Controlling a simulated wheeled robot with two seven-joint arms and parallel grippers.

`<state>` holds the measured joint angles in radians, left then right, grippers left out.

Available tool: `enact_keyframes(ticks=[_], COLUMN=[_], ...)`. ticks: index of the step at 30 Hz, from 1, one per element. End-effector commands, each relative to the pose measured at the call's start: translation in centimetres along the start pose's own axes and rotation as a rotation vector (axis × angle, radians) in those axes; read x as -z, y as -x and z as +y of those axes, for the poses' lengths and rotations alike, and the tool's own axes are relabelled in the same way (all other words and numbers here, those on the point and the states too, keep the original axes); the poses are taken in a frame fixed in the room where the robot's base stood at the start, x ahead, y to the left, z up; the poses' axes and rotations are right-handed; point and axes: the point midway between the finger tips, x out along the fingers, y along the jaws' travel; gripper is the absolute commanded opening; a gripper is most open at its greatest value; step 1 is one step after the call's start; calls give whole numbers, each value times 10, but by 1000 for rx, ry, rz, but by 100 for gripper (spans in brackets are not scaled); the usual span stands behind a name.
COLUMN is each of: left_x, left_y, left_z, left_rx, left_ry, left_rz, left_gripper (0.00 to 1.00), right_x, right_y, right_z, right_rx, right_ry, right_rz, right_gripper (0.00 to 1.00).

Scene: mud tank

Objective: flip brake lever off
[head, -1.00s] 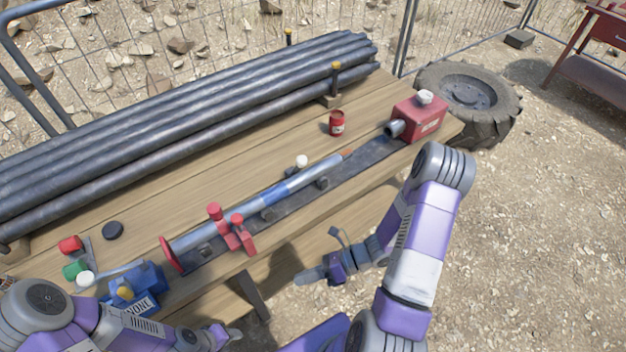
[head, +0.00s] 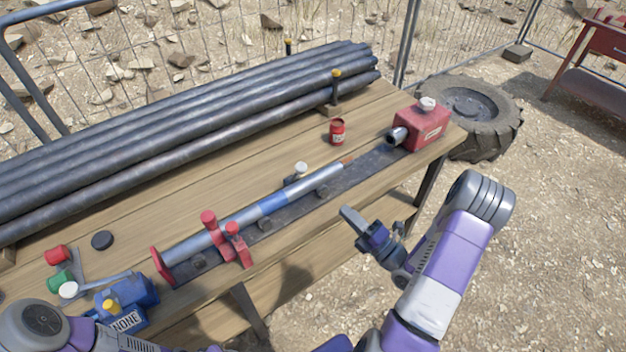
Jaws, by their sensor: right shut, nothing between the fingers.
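A steel and blue rod assembly lies along a dark rail (head: 372,163) on the wooden bench. I cannot tell for certain which of these is the brake lever. My right gripper (head: 347,214) is shut and empty, off the bench's front edge and apart from all these parts. My left gripper is not shown; only part of that arm shows at lower left.
Black pipes (head: 180,130) fill the back of the bench. A red can (head: 337,132) and a red box (head: 422,125) stand towards the right end. Red and green knobs (head: 60,279) and a black disc (head: 102,240) lie left. A tyre (head: 472,115) rests beyond the bench.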

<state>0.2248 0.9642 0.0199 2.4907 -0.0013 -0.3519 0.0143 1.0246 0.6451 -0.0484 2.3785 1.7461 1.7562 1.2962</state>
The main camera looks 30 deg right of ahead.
Motion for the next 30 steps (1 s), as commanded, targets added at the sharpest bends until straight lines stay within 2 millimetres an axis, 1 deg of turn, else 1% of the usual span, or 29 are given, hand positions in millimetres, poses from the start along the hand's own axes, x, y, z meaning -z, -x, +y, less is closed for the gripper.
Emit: enact_keyframes(ticks=[5, 12, 18, 21, 24, 30], left_x=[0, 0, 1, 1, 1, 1], left_y=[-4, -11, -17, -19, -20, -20], left_z=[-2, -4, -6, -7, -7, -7], left_rx=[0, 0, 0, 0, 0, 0], left_ry=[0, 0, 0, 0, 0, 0], left_rz=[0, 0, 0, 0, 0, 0], left_gripper=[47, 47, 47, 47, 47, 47], right_x=[2, 2, 2, 1, 1, 1], right_y=[-30, -82, -116, -126, -131, -134], right_z=[0, 0, 0, 0, 0, 0], right_rx=[-4, -5, -4, -2, -2, -1], right_ry=[2, 3, 1, 1, 1, 0], right_rz=[7, 8, 5, 4, 2, 2], right_gripper=[0, 0, 0, 0, 0, 0])
